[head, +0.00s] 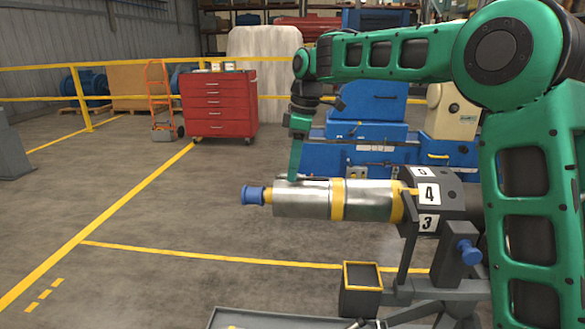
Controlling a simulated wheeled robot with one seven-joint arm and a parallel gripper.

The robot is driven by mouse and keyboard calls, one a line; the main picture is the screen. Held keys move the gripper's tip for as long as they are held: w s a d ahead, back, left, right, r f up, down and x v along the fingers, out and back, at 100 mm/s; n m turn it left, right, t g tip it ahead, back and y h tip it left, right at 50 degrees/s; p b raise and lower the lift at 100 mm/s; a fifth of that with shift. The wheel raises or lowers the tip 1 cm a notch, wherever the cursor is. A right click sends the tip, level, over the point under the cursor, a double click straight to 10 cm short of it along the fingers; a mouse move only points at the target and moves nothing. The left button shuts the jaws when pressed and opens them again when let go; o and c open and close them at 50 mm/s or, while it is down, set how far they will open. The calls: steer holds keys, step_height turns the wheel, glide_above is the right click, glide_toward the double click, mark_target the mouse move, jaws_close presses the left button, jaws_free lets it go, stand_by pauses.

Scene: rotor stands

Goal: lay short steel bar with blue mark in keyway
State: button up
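A horizontal silver rotor shaft (302,199) with yellow bands and a blue end cap (253,195) lies in front of me, its right end at a dark block numbered 5, 4, 3 (429,194). My gripper (293,178) points down, with its tip at the shaft's upper edge in the picture, left of the middle band. Its fingers show edge-on and small, so I cannot tell if they are open or shut, or if they touch the shaft. I cannot make out the short steel bar, its blue mark or the keyway.
A small dark box with a yellow rim (362,266) sits below the shaft. A grey tray (235,319) is at the bottom edge. A blue knob (467,250) sticks out below the block. Blue machinery (368,125) and a red tool cabinet (218,104) stand behind.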

steer(key=shift+o, duration=0.6)
steer(key=o, duration=0.4)
steer(key=shift+o, duration=0.2)
steer(key=shift+r, duration=3.5)
